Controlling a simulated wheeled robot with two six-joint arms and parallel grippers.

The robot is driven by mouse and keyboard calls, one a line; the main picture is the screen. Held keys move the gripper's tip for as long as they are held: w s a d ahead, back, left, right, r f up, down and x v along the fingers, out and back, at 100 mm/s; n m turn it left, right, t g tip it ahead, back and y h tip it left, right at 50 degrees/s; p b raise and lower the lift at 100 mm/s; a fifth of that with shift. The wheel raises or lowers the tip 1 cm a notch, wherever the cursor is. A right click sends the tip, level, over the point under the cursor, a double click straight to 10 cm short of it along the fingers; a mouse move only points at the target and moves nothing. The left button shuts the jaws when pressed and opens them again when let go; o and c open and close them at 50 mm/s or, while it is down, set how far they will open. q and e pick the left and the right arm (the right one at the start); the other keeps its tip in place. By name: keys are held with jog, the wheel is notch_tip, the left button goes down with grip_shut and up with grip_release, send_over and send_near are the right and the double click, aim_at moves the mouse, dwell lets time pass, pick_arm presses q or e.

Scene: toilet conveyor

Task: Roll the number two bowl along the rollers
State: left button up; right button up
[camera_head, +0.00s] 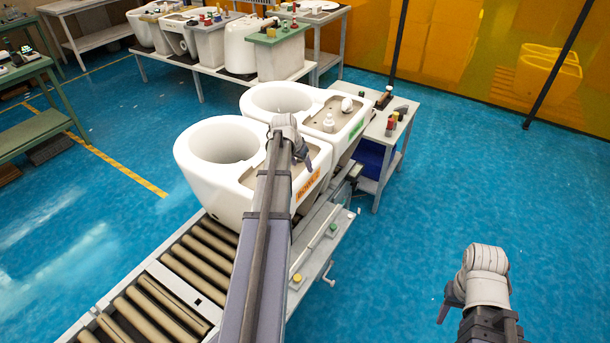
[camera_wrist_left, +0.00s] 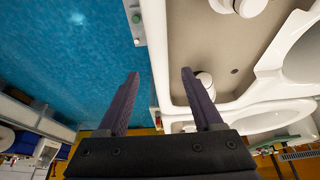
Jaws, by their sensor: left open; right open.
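Two white toilet bowls stand end to end on the conveyor rollers (camera_head: 197,262). The near bowl (camera_head: 190,165) has an orange label (camera_head: 308,186); the far bowl (camera_head: 330,98) has a green label. The lettering is too small for me to read surely. My left gripper (camera_head: 303,158) is over the near bowl's right side, with my arm hiding part of that bowl. In the left wrist view, its open fingers (camera_wrist_left: 160,75) lie on either side of a white bowl edge (camera_wrist_left: 158,60); contact is unclear. My right gripper (camera_head: 447,304) is open and empty, away from the conveyor.
Bare rollers run toward the lower left. A side rail (camera_head: 325,232) with small buttons borders the conveyor's right. A small table (camera_head: 399,130) with coloured items stands beyond the far bowl. A bench (camera_head: 205,70) of more bowls is behind. Blue floor on the right is clear.

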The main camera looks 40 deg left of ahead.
aim_at(305, 172)
pick_arm(q)
jog(key=b+x, duration=0.5)
jog(key=x, duration=0.1)
jog(key=shift+w+f, duration=0.15)
jog(key=shift+f, duration=0.1)
grip_shut()
dwell(0.3)
dwell(0.9)
